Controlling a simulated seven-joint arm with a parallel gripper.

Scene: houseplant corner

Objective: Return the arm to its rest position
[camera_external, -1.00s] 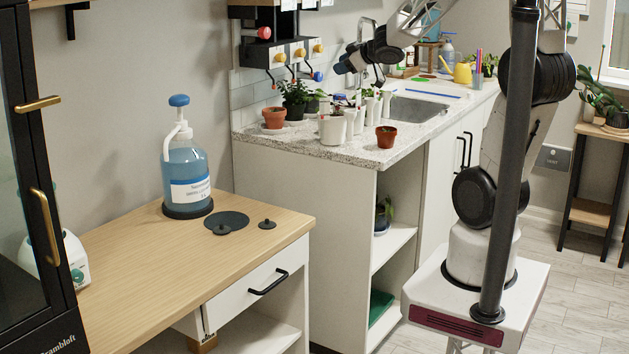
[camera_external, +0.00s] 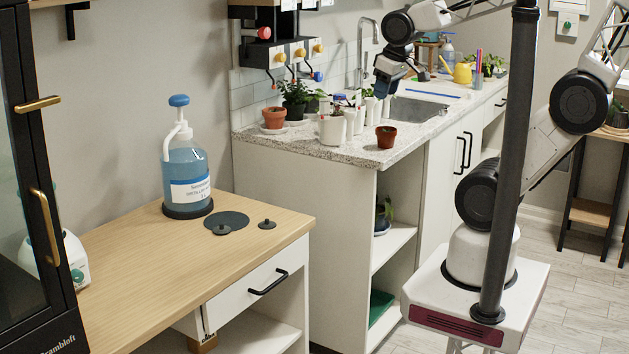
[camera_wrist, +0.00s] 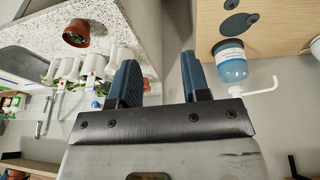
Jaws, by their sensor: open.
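My gripper (camera_external: 384,86) hangs above the granite counter in the external view, near the sink and the faucet, with its fingers pointing down. In the wrist view its two blue fingers (camera_wrist: 160,80) stand apart with nothing between them. It is open and empty. The arm reaches from its white base at the right, bending out to the right and then back over the counter.
Below my gripper the counter (camera_external: 340,152) bears several white pots and a small terracotta pot (camera_external: 386,136), beside the sink (camera_external: 415,108). A blue pump bottle (camera_external: 187,170) stands on the wooden desk (camera_external: 130,250). A black post (camera_external: 512,150) stands before the arm.

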